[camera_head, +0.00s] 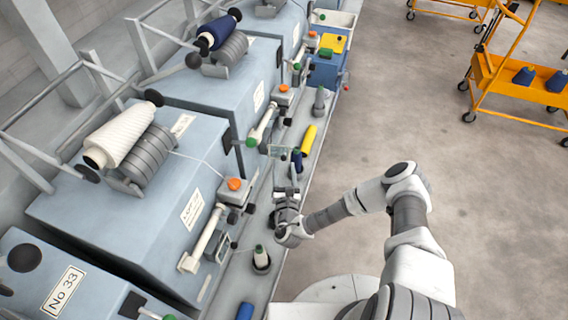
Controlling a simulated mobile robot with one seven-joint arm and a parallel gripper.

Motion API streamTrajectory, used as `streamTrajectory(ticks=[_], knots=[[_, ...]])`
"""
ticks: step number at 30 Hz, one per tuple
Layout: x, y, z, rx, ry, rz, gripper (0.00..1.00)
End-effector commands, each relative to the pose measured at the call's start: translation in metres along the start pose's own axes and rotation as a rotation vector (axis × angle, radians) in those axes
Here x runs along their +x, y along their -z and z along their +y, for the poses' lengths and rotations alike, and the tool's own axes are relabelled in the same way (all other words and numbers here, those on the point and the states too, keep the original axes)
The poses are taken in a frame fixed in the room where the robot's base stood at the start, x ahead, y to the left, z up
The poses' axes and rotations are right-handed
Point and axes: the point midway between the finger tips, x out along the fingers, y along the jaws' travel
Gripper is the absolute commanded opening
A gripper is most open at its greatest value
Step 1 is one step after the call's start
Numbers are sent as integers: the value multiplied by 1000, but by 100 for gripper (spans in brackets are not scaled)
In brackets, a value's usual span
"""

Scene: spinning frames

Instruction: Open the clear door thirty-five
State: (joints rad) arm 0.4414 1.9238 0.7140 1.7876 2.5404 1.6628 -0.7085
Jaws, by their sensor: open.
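My gripper (287,190) is open and empty over the narrow ledge along the machine row, pointing away from me. A small pale, see-through panel (278,151) shows just beyond it, beside a dark blue spool (297,160). It looks like a clear door, but its number cannot be read. My gripper appears apart from it. The nearest machine's plate (65,292) reads No 33. The label on the machine (150,190) behind it is too small to read.
A white yarn cone (122,135) lies on the middle machine and a dark blue one (220,30) farther back. A small spool (261,257) and a yellow tube (309,139) are on the ledge (240,285). Orange trolleys (520,75) stand right; the floor between is clear.

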Motion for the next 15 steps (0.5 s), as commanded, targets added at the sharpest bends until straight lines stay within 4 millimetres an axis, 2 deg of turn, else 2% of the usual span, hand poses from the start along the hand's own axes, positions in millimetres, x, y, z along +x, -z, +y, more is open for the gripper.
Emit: streamTrajectory(ticks=[3,9,15], knots=[[-28,0,0,2,0,4,55],[-68,0,0,2,2,4,55],[-92,0,0,0,1,1,55]])
